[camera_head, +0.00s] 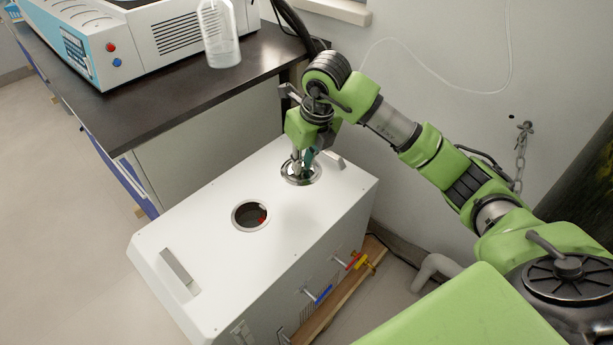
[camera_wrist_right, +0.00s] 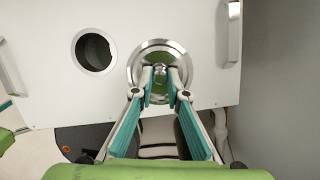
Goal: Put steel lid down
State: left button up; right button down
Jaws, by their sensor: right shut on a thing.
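The steel lid (camera_head: 301,177) is a shiny round disc with a small knob, at the back right of the white distiller box (camera_head: 210,210). My right gripper (camera_head: 303,160) is above the lid, its fingers pointing down at the knob. In the right wrist view the teal-padded fingers (camera_wrist_right: 160,82) are shut on the knob in the centre of the lid (camera_wrist_right: 178,54). I cannot tell whether the lid touches the box top. An uncovered round hole (camera_head: 250,215) lies left of the lid; it also shows in the right wrist view (camera_wrist_right: 94,52). My left gripper is not in view.
A dark bench (camera_head: 160,85) at the back left carries a white and blue machine (camera_head: 150,40) and a clear bottle (camera_head: 219,35). Handles stand on the box top at both ends. Blue, red and yellow valves (camera_head: 358,262) stick out of its front side.

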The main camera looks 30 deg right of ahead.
aim_at(315, 168)
jog(key=f, duration=0.1)
jog(key=w+d+f, duration=0.2)
jog(key=f, duration=0.1)
jog(key=shift+w+b, duration=0.15)
jog(key=shift+b, duration=0.15)
jog(key=x, duration=0.3)
jog(key=shift+d+f+b, duration=0.3)
jog(key=shift+b, duration=0.1)
jog(key=shift+f, duration=0.25)
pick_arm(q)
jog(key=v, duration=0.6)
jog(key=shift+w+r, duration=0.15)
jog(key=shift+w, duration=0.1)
pick_arm(e)
jog(key=c, duration=2)
grip_release()
jog(key=shift+f, duration=0.1)
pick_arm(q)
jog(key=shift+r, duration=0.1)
pick_arm(e)
jog(key=shift+s+r, duration=0.2)
jog(key=shift+r, duration=0.25)
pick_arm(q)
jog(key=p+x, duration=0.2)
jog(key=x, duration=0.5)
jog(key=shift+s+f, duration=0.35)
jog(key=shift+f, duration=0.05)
pick_arm(e)
jog(key=v, duration=1.1)
jog(key=shift+r, duration=0.15)
